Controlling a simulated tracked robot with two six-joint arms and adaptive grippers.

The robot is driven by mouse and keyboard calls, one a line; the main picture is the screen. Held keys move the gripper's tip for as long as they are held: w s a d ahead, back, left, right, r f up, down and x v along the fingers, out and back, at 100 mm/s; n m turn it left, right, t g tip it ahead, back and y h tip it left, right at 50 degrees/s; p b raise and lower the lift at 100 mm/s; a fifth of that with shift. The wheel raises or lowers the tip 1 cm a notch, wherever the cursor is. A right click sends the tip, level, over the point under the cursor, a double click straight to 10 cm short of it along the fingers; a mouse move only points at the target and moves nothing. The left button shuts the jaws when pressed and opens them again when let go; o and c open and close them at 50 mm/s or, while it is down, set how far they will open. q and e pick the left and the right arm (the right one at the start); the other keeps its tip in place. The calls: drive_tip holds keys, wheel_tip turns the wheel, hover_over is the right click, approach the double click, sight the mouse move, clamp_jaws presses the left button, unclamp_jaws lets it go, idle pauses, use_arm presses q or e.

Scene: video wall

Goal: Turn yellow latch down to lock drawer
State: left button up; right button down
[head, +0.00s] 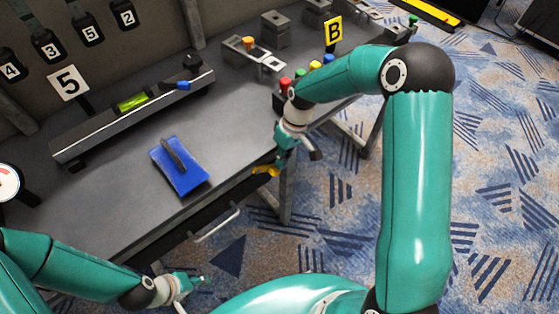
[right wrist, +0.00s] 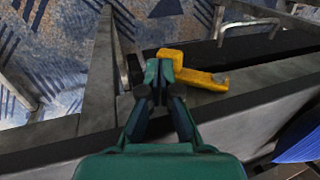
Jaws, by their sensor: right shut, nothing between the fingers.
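The yellow latch (head: 265,171) sits at the front edge of the workbench, near its right corner. In the right wrist view the latch (right wrist: 205,78) lies mostly sideways along the edge, with a bent end at the left. My right gripper (head: 281,160) is shut and empty, close beside the latch. In the right wrist view its fingertips (right wrist: 159,72) lie against or just in front of the latch's left end; contact is unclear. The drawer's handle (head: 217,226) shows below the bench edge. My left gripper (head: 200,281) is low at the front, away from the latch; its finger opening is unclear.
A blue block with a handle (head: 179,166) lies on the workbench (head: 120,190). A long rail with a green level (head: 132,102) stands behind it. A sign B (head: 333,31) and coloured knobs (head: 314,66) stand at the right. Patterned carpet lies beyond the bench.

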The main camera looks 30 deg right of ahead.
idle(0.3)
drive_tip(key=shift+r, duration=0.15)
drive_tip(key=w+d+r+p, duration=0.2)
drive_tip(key=d+r, duration=0.6)
drive_tip(key=r, duration=0.2)
drive_tip(key=shift+d+r, duration=0.25)
drive_tip(key=shift+r, duration=0.05)
drive_tip(key=s+a+f+m, duration=0.2)
drive_tip(key=s+a+f, duration=0.6)
drive_tip(key=s+f, duration=0.2)
drive_tip(key=s+a+f+m+t, duration=0.1)
drive_tip(key=s+a+f+m, duration=0.2)
drive_tip(key=s+a+f, duration=0.6)
drive_tip(key=shift+s+a+f+y, duration=0.3)
drive_tip(key=shift+s+f+y, duration=0.15)
drive_tip(key=shift+f, duration=1.35)
